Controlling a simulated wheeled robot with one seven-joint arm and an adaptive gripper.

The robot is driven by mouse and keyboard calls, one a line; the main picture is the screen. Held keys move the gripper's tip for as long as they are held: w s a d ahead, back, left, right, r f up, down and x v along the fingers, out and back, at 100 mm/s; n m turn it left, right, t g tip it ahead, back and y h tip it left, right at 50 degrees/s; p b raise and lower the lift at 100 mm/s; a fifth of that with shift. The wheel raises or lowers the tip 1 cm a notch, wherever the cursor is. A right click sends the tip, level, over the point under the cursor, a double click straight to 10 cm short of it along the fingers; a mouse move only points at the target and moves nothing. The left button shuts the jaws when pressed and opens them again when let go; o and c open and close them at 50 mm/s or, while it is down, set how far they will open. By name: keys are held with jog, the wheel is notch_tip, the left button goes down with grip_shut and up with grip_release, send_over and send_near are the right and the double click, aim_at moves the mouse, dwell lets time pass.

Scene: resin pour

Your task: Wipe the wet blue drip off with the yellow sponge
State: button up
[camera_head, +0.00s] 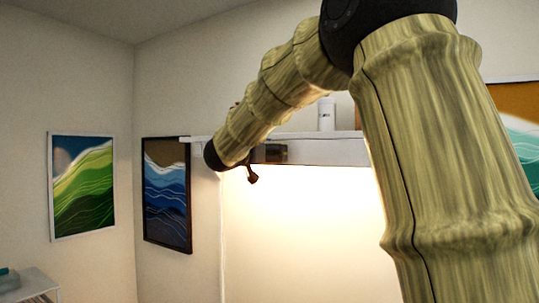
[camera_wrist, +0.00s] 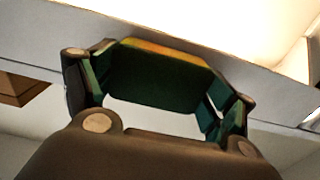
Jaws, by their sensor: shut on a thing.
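The yellow sponge (camera_wrist: 155,78) is between my gripper's fingers in the wrist view. Its face is in dark green shade, with a yellow-orange strip along its top edge. My gripper (camera_wrist: 165,85) is shut on it. The sponge is close to the pale shelf's edge; I cannot tell whether they touch. In the head view my gripper (camera_head: 254,176) is small and mostly hidden at the end of my arm, in front of the shelf. I cannot make out a wet blue drip in either view.
A pale lit shelf (camera_head: 320,150) runs along the wall behind my arm, with a white canister (camera_head: 326,114) on top. A framed blue wave painting (camera_head: 167,205) and a green painting (camera_head: 82,185) hang left. A pale surface (camera_head: 30,283) shows at lower left.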

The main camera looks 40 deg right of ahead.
jog(key=w+a+r, duration=0.2)
jog(key=w, duration=0.4)
jog(key=shift+a+r, duration=0.2)
jog(key=shift+r, duration=0.05)
dwell(1.0)
jog(key=shift+s+d, duration=0.45)
jog(key=shift+s, duration=0.65)
jog(key=shift+s+d, duration=0.5)
jog(key=shift+s, duration=0.6)
jog(key=shift+s+d, duration=0.45)
jog(key=shift+s, duration=0.65)
jog(key=shift+w+a, duration=0.15)
jog(key=shift+w+a+f, duration=0.1)
jog(key=shift+w+a, duration=0.25)
jog(key=shift+w, duration=0.45)
jog(key=shift+w+a, duration=0.3)
jog(key=shift+w, duration=0.6)
jog(key=shift+a, duration=0.1)
